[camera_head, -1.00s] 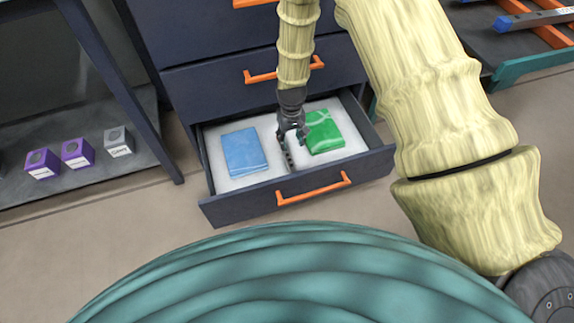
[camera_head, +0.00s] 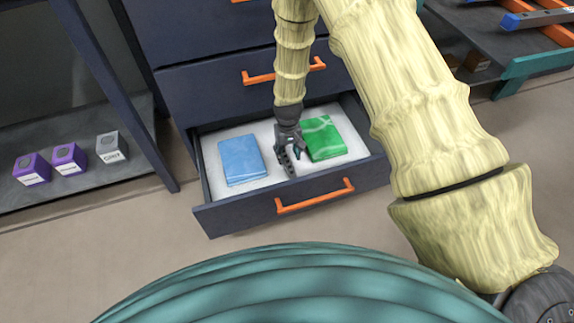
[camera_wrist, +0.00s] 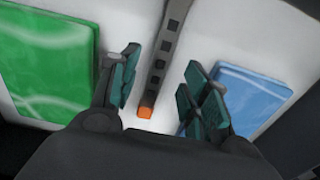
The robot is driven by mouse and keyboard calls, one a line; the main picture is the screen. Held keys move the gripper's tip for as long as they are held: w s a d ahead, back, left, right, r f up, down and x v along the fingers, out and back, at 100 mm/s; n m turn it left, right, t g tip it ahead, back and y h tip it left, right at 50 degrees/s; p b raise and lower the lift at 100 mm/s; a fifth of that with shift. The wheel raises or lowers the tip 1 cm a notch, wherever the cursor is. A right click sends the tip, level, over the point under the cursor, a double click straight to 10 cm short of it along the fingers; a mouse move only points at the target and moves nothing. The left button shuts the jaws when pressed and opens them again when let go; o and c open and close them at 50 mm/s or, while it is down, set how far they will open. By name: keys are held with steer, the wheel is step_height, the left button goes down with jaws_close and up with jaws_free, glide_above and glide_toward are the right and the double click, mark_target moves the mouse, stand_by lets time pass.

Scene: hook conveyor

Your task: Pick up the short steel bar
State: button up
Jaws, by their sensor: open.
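The steel bar (camera_wrist: 163,52) is a narrow grey strip with a row of dark square holes and an orange end. In the wrist view it lies on the white drawer floor, between a green packet (camera_wrist: 48,58) and a blue packet (camera_wrist: 245,98). My gripper (camera_wrist: 158,88) is open and empty, with its fingers on either side of the strip in that picture. In the head view my gripper (camera_head: 290,157) points down into the open drawer (camera_head: 222,217), between the two packets. The bar is hard to tell from the dark fingers there. I cannot tell the fingers' height above it.
The drawer's front wall has an orange handle (camera_head: 315,196), and closed drawers rise behind. The blue packet (camera_head: 242,160) and green packet (camera_head: 323,138) flank my gripper closely. Purple cubes (camera_head: 69,158) and a grey cube (camera_head: 112,147) stand on a shelf at left.

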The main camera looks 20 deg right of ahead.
mark_target(287, 162)
step_height(287, 162, down, 5)
steer(key=b, duration=0.3)
steer(key=shift+w, duration=0.1)
steer(key=shift+c, duration=0.2)
jaws_close()
